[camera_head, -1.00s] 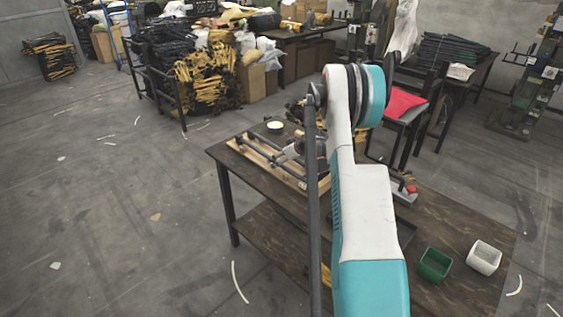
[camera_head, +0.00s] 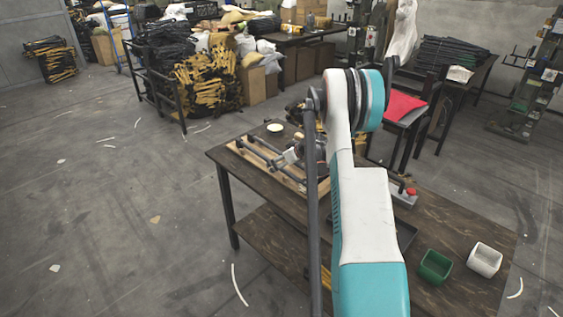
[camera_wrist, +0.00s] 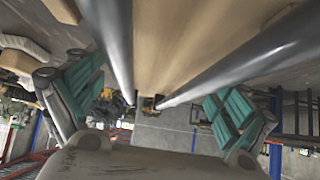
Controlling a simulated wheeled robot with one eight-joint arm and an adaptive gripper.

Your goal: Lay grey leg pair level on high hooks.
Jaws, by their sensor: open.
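The grey leg pair (camera_head: 262,154) shows as two dark grey tubes lying on a pale wooden fixture (camera_head: 240,150) on the brown table. In the wrist view the two grey tubes (camera_wrist: 244,59) run away from me with pale wood between them. My gripper (camera_head: 292,156) is at the right part of the pair, partly hidden by my arm. In the wrist view its teal-padded fingers (camera_wrist: 155,100) are spread wide, one on each side of the tubes; I cannot tell whether they touch. I cannot pick out the high hooks with certainty.
A red button box (camera_head: 408,194), a green bin (camera_head: 435,266) and a white bin (camera_head: 484,260) are on the table's right part. A green stand with dark prongs (camera_head: 530,75) is at the far right. Open floor lies left of the table.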

